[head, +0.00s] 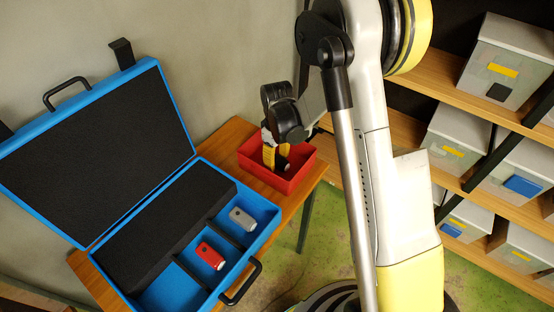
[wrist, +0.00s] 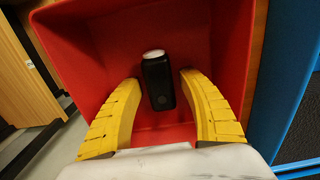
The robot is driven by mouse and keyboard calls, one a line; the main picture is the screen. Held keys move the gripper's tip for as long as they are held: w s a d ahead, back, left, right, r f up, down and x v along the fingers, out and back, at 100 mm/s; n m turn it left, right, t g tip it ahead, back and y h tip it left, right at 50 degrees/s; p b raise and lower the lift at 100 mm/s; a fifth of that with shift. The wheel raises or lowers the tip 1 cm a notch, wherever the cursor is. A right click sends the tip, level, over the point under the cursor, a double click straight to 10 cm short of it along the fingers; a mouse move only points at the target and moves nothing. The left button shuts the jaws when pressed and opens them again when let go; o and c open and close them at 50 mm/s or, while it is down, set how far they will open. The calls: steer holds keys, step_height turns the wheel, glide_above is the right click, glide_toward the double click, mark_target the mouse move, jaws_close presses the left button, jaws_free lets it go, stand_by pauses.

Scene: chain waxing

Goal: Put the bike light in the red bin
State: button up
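The black bike light (wrist: 158,82), with a pale lens end, is inside the red bin (wrist: 215,38), over its floor. My gripper (wrist: 161,80) reaches into the bin with its yellow fingers on either side of the light. Narrow gaps show between the fingertips and the light, so the gripper looks open. In the head view, my gripper (head: 277,156) is in the red bin (head: 261,175), and part of the dark light (head: 283,164) shows beside the fingers. Whether the light rests fully on the bin floor is hard to tell.
An open blue case (head: 148,298) with black foam stands left of the bin on the wooden table (head: 235,133). It holds a grey light (head: 242,219) and a red light (head: 210,256). Shelves (head: 420,92) with grey boxes stand at the right.

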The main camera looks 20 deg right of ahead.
mark_target(277, 158)
steer(key=shift+r, duration=0.1)
steer(key=s+r+m+t+p, duration=0.2)
steer(key=s+r, duration=0.2)
steer(key=r, duration=0.8)
steer(key=s+r+m+t+p, duration=0.1)
steer(key=s+r+p, duration=0.25)
steer(key=r, duration=0.95)
steer(key=s+r+m+t, duration=0.4)
steer(key=s, duration=0.8)
steer(key=shift+s+b, duration=0.3)
steer(key=shift+b, duration=0.1)
steer(key=shift+a+f, duration=0.1)
